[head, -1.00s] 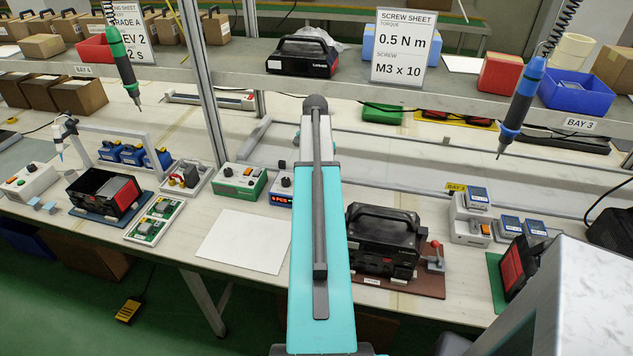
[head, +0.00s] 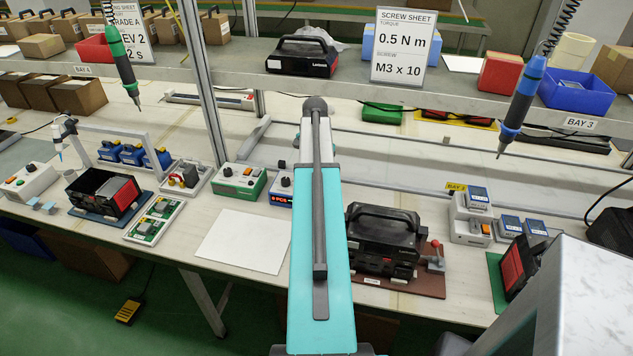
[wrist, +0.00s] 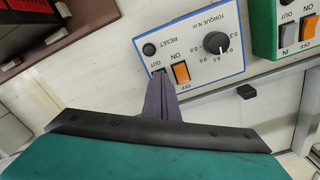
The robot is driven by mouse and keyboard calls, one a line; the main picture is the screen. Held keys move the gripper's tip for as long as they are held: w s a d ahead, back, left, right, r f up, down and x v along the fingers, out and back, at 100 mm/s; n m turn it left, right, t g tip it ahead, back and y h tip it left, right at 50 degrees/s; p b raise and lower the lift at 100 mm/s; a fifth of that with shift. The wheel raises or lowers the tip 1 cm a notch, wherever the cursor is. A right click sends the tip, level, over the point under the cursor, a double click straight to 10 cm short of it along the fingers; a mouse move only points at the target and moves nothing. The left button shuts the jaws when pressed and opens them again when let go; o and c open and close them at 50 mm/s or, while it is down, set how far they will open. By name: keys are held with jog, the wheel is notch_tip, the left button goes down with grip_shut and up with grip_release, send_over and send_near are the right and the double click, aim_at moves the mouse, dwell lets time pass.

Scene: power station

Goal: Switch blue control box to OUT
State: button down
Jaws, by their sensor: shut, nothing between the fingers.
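The blue control box (wrist: 190,50) fills the top middle of the wrist view. It has a dark torque knob (wrist: 215,43), a round dark reset button (wrist: 149,49), an orange rocker switch (wrist: 181,74) and a switch marked OUT (wrist: 159,73). My gripper (wrist: 161,84) is shut and empty. Its tips are at the lower edge of the box, right at the OUT-marked switch and largely covering it. I cannot tell whether they touch it or which way it is set. In the head view the box (head: 279,190) is partly hidden behind my arm.
In the head view a black case (head: 383,240) sits on a brown mat right of my arm. A white sheet (head: 243,240) lies on the left.

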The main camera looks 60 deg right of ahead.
jog(key=shift+f, duration=0.3)
dwell(0.5)
jog(key=shift+r, duration=0.1)
notch_tip(320, 180, up, 7)
jog(key=p, duration=0.4)
dwell(0.8)
jog(key=shift+p, duration=0.3)
